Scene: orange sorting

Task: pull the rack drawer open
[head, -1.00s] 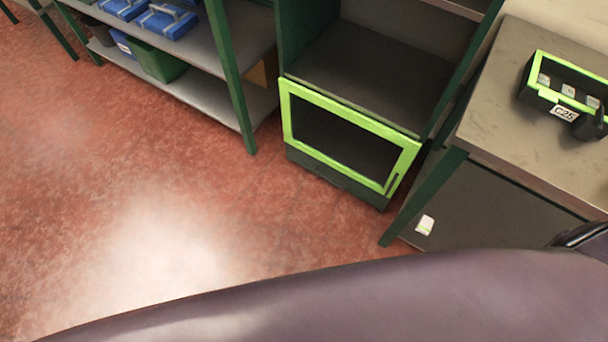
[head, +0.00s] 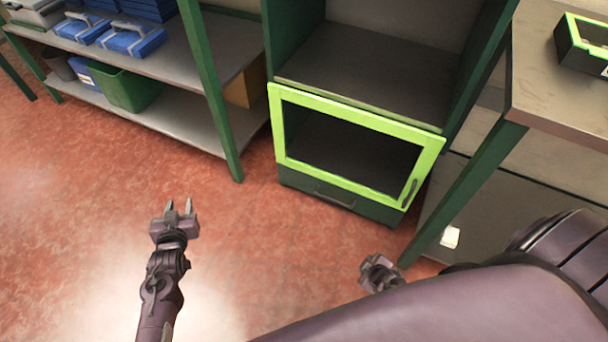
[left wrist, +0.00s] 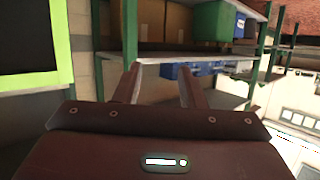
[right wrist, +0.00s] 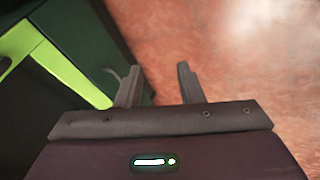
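The rack drawer (head: 300,192) is the dark green panel at the bottom of the rack, below a door with a bright green frame (head: 432,150). It is shut and has a grey bar handle (head: 335,198). In the right wrist view the handle (right wrist: 112,74) shows partly, beside the left finger. My left gripper (head: 178,206) is open and empty over the floor, left of the drawer and apart from it. My right gripper (head: 372,262) is below the drawer in the head view. Its fingers (right wrist: 155,82) are apart with nothing between them.
A shelf (head: 170,110) with blue toolboxes (head: 132,40) and a green bin (head: 125,90) stands left of the rack. A workbench (head: 555,85) with a dark green leg (head: 465,190) stands close on the right. The red floor before the rack is clear.

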